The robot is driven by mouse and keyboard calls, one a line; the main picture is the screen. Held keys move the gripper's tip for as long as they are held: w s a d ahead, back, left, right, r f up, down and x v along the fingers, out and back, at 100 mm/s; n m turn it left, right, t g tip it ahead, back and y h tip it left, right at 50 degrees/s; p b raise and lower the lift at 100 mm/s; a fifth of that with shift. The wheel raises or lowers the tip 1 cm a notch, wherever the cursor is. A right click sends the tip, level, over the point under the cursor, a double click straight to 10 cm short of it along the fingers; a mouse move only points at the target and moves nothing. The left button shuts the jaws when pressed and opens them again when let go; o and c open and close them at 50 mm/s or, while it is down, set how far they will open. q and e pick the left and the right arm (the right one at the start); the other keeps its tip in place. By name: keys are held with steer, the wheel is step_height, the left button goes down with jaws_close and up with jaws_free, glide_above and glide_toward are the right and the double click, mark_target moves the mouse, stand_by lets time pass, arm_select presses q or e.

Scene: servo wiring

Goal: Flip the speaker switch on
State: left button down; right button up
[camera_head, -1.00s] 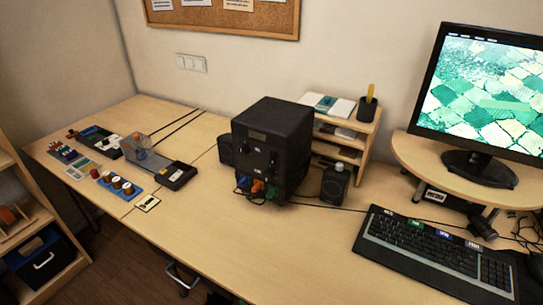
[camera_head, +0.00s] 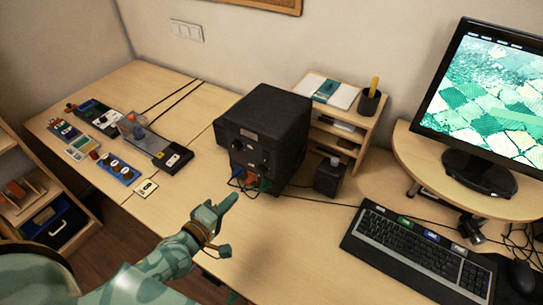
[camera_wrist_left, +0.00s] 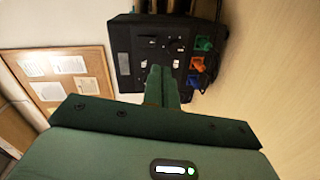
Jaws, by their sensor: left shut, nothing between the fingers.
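A black box (camera_head: 262,135) with knobs and a front panel stands mid-desk. Blue, orange and green plugs sit low on its front. My left gripper (camera_head: 228,203) is shut and empty, above the desk in front of the box. In the left wrist view its fingertips (camera_wrist_left: 160,72) overlap the panel; contact cannot be told. My right gripper is not in view.
A small black speaker (camera_head: 330,177) stands right of the box, before a wooden shelf (camera_head: 350,150). A keyboard (camera_head: 415,250) and monitor (camera_head: 505,105) are further right. Small parts and a blue tray (camera_head: 118,170) lie left. Thin cables cross the desk.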

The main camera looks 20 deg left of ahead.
arm_select(q)
steer(key=n, duration=0.2)
steer(key=b, duration=0.2)
glide_toward(264, 161)
steer(key=x, duration=0.7)
steer(key=shift+s+d, duration=0.1)
steer(key=shift+d, duration=0.05)
steer(key=shift+f+t+b, duration=0.3)
steer(key=shift+f+b, duration=0.05)
steer(key=shift+b, duration=0.2)
steer(key=shift+r, duration=0.25)
